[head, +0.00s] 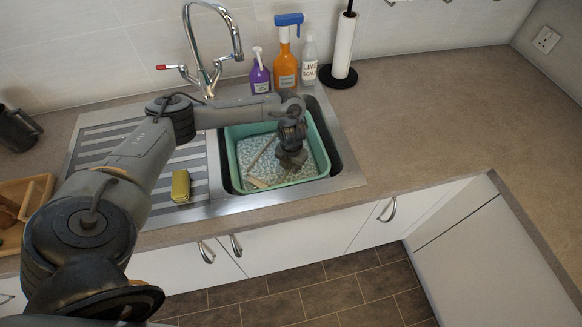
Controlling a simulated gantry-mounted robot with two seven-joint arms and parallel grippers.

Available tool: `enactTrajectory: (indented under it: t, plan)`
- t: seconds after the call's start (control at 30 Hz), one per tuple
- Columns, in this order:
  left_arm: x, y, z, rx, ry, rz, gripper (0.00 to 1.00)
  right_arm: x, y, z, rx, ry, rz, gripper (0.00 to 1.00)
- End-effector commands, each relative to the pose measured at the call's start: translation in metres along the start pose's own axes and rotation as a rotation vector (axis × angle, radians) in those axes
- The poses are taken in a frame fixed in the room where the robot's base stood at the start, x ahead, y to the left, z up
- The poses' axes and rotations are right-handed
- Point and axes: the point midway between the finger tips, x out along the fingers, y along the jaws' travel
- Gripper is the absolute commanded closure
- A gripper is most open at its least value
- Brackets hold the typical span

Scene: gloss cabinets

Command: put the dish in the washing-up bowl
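The washing-up bowl (236,168) is a green rectangular tub set in the steel sink. It holds a pale, speckled, foam-like content. My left gripper (291,160) points down inside the bowl's outline, toward its right half. Its fingers are dark and small, and I cannot tell whether they are open or shut, or hold anything. Thin beige pieces (258,183) show in the bowl at the left and front. I cannot pick out a dish for certain. My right gripper is not in view.
A tap (209,75) rises behind the sink. A purple bottle (260,76), an orange spray bottle (286,68) and a white bottle (309,65) stand behind the bowl, beside a paper-towel holder (344,45). A yellow sponge (181,186) lies on the drainer. The right counter is clear.

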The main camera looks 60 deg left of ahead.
Motion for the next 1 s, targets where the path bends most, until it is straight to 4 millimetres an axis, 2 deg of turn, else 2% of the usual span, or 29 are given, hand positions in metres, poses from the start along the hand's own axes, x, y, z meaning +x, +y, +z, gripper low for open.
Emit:
enactTrajectory:
  t: [0.07,0.47,0.67,0.8,1.0]
  plan:
    - [0.000,0.000,0.000,0.000,0.000,0.000,0.66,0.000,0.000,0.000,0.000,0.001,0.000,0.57]
    - [-0.007,0.000,0.000,0.000,0.000,-0.001,0.66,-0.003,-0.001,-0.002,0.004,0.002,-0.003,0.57]
    - [-0.033,0.000,0.001,0.000,-0.004,-0.002,0.66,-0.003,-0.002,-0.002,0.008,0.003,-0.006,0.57]
    - [-0.065,-0.001,0.002,0.001,-0.005,-0.001,0.66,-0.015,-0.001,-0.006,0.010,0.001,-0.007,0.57]
    - [-0.100,0.000,0.001,0.001,-0.004,0.000,0.66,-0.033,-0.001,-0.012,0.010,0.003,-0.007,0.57]
